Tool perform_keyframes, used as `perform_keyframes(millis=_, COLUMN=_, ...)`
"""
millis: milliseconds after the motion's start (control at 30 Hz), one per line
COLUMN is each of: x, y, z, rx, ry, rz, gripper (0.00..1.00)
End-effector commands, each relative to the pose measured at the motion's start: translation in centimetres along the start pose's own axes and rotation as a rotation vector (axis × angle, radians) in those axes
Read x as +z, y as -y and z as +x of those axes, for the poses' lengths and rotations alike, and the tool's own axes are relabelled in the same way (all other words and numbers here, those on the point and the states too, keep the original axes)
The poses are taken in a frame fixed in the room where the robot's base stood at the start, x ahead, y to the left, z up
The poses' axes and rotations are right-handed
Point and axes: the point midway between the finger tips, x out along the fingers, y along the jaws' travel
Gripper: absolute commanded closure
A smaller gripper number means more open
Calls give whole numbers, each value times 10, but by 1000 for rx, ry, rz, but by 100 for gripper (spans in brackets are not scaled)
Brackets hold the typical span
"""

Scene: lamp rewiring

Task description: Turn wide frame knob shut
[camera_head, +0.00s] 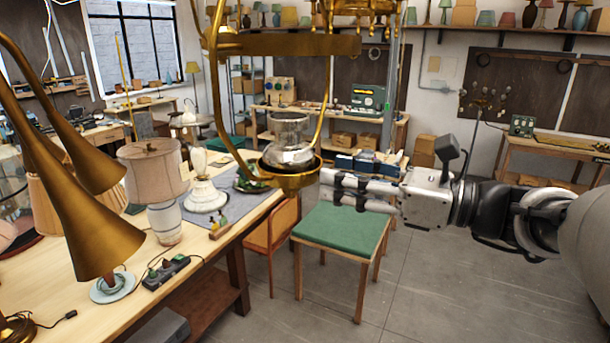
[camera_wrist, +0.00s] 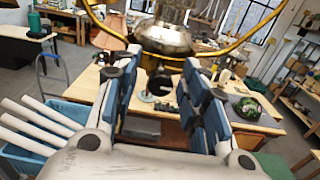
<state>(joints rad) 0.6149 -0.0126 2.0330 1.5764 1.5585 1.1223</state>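A wide brass frame (camera_head: 215,80) hangs in front of me, with a brass cup (camera_head: 290,182) at its bottom holding a clear glass vessel (camera_head: 291,130). In the wrist view the frame's metal body (camera_wrist: 165,38) is at the top centre, and a small dark part (camera_wrist: 159,84), perhaps the knob, sits below it. My gripper (camera_head: 327,186) reaches in from the right, close to the cup's right side. In the wrist view its blue-padded fingers (camera_wrist: 160,75) are apart, on either side of the dark part. I cannot tell whether they touch it.
Brass lamp shades (camera_head: 80,190) stand at the left over a wooden workbench (camera_head: 215,265). A cream-shaded lamp (camera_head: 152,175) and a white lamp base (camera_head: 204,192) are on it. A green-topped stool (camera_head: 343,228) stands below my gripper. The floor (camera_head: 440,285) at the right is clear.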

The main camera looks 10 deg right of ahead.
Motion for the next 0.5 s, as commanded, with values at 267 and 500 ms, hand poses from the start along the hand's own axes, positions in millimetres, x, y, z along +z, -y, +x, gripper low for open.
perform_keyframes(millis=267, x=0, y=0, z=1, rx=0, ry=0, rz=0, gripper=60)
perform_keyframes(millis=500, x=0, y=0, z=1, rx=0, ry=0, rz=0, gripper=76)
